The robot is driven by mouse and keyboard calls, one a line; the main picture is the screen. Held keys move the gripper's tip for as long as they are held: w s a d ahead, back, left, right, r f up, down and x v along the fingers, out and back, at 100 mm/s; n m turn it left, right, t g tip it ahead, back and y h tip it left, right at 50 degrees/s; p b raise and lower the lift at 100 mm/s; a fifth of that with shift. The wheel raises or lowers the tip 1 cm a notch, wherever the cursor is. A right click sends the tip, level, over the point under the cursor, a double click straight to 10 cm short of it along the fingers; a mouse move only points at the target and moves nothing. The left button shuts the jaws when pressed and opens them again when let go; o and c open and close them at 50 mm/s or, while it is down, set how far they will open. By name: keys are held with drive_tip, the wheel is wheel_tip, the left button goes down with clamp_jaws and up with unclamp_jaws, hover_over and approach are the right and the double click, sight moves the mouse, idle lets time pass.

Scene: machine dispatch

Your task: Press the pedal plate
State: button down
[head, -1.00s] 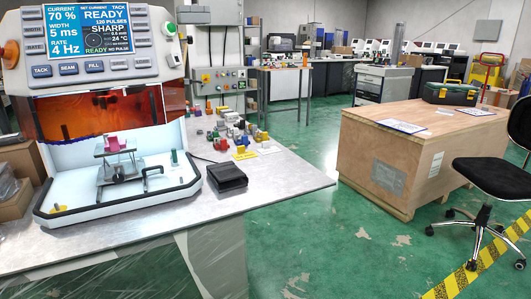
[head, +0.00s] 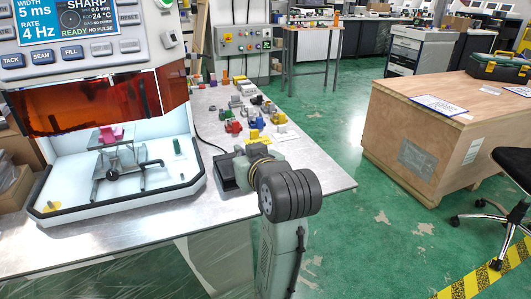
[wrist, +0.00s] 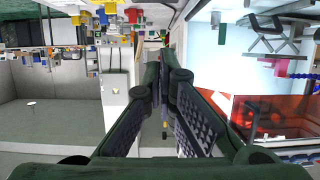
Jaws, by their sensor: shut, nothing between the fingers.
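The pedal (head: 223,182) is a low black block on the metal bench, right of the white machine. In the head view my arm's grey wrist reaches over the bench and covers its right part. My gripper's fingers are hidden behind the wrist there, so I cannot tell whether they touch the pedal plate. In the wrist view my gripper (wrist: 166,66) shows as two dark green fingers with ridged pads, shut and empty. That view looks upside down, and I cannot make out the pedal plate in it.
The white machine (head: 110,215) with an orange shield stands left of the pedal. Several small coloured parts (head: 240,118) lie on the bench behind it. A black cable runs to the pedal. A wooden crate (head: 415,125) stands right, across green floor.

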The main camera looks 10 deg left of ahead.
drive_tip(key=shift+w+d+f, duration=0.2)
drive_tip(key=shift+d+f, duration=0.05)
drive_tip(key=shift+d, duration=0.35)
drive_tip(key=p+x, duration=0.1)
drive_tip(key=x, duration=0.8)
drive_tip(key=shift+a+f+p, duration=0.1)
drive_tip(key=shift+f+p, duration=0.05)
drive_tip(key=shift+p, duration=0.15)
wheel_tip(320, 180, down, 3)
drive_tip(key=shift+w+f, duration=0.1)
drive_tip(key=shift+w, duration=0.1)
drive_tip(key=shift+f, duration=0.55)
